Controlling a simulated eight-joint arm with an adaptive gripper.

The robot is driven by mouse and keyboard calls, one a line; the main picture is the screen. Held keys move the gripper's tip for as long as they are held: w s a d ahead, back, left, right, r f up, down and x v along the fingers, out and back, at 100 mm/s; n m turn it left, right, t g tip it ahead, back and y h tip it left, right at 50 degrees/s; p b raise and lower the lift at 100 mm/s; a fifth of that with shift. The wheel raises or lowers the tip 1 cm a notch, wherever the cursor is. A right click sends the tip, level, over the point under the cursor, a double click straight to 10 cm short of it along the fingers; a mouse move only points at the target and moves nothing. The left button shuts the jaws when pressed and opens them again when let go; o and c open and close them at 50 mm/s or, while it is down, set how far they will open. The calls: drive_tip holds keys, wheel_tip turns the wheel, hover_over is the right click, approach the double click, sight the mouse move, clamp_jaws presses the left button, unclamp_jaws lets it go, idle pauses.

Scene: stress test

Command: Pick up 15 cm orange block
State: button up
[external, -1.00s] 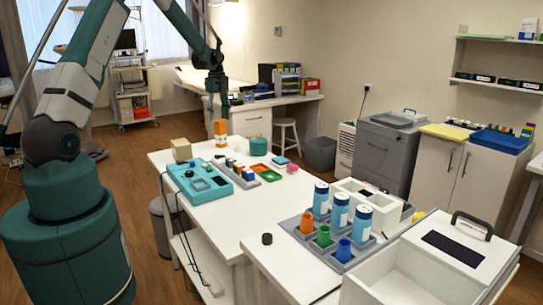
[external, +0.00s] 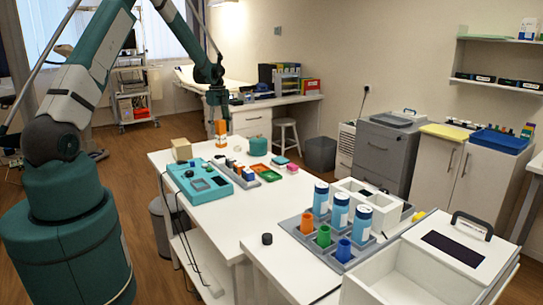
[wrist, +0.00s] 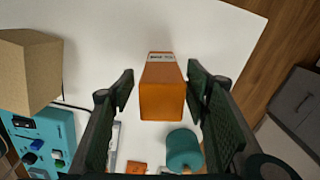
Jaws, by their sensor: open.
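The orange block (wrist: 162,92) stands upright on the white table, with a pale label band near one end. It also shows in the external view (external: 221,139) near the far end of the table. My gripper (wrist: 158,82) is open, with one finger on each side of the block in the wrist view and gaps to both sides. In the external view my gripper (external: 219,113) is directly above the block, its fingers pointing down near the block's top. I cannot tell how far down the fingers reach around it.
A tan box (external: 181,149) stands left of the block. A teal cylinder (external: 258,146) stands to its right. A teal panel with knobs (external: 199,180) lies in front on the white table (external: 232,210). Behind the block the tabletop is clear.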

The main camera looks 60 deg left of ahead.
sight(220, 120)
drive_tip(key=shift+f, duration=0.2)
drive_tip(key=shift+w+f, duration=0.1)
drive_tip(key=shift+f, duration=2.45)
drive_tip(key=c, duration=1.1)
drive_tip(key=shift+r, duration=0.1)
drive_tip(key=shift+r, duration=4.95)
